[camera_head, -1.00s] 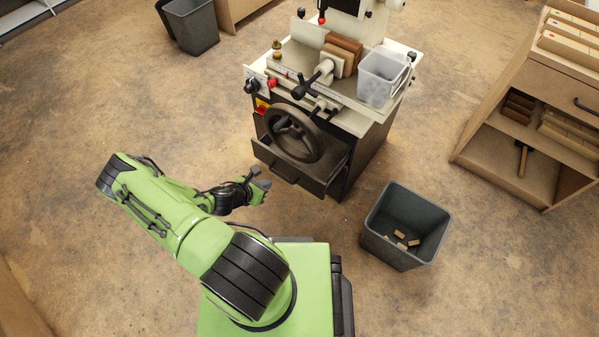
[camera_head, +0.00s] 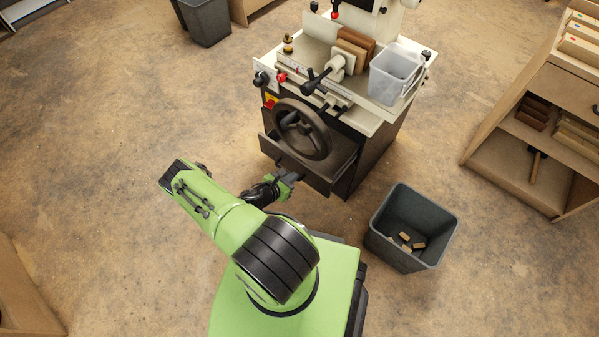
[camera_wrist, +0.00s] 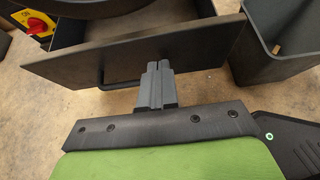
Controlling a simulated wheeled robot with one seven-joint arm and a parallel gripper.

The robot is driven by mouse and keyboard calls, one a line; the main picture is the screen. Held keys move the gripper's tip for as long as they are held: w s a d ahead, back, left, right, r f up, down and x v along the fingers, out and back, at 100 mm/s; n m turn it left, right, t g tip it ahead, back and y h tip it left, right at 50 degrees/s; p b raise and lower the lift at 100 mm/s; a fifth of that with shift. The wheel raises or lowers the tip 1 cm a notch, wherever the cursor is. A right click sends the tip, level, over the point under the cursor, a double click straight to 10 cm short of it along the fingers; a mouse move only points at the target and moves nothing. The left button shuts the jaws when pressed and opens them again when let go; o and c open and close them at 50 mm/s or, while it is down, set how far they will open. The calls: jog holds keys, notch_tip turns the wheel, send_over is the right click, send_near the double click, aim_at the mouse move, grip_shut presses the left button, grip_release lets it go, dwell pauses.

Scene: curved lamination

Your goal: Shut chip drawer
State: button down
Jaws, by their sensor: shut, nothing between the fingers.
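The chip drawer (camera_head: 317,181) is a dark drawer low on the front of the machine, and it stands open. Its flat front panel (camera_wrist: 205,45) crosses the wrist view, with a thin bar handle (camera_wrist: 103,82) left of my fingers. My gripper (camera_head: 288,176) is in front of the drawer, low and near its face. In the wrist view its grey fingers (camera_wrist: 157,67) are shut and empty, with the tips at the panel's outer face. I cannot tell whether they touch it. Part of the drawer's inside shows behind the panel.
A black handwheel (camera_head: 301,130) sits above the drawer. A dark grey bin (camera_head: 405,250) with several wood offcuts stands on the floor to the right, close to the drawer's right side in the wrist view. Open floor lies to the left.

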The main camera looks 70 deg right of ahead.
aim_at(306, 164)
jog(key=shift+s+d, duration=0.3)
jog(key=shift+d, duration=0.35)
jog(key=shift+s+d, duration=0.25)
jog(key=shift+d, duration=0.35)
jog(key=shift+s+d, duration=0.3)
jog(key=shift+d, duration=0.35)
jog(key=d, duration=0.1)
jog(key=s+d+b, duration=0.1)
jog(key=d+b, duration=0.1)
jog(key=d, duration=0.1)
jog(key=shift+s+f, duration=0.15)
jog(key=shift+s, duration=0.2)
jog(key=shift+s+d, duration=0.1)
jog(key=shift+d, duration=0.15)
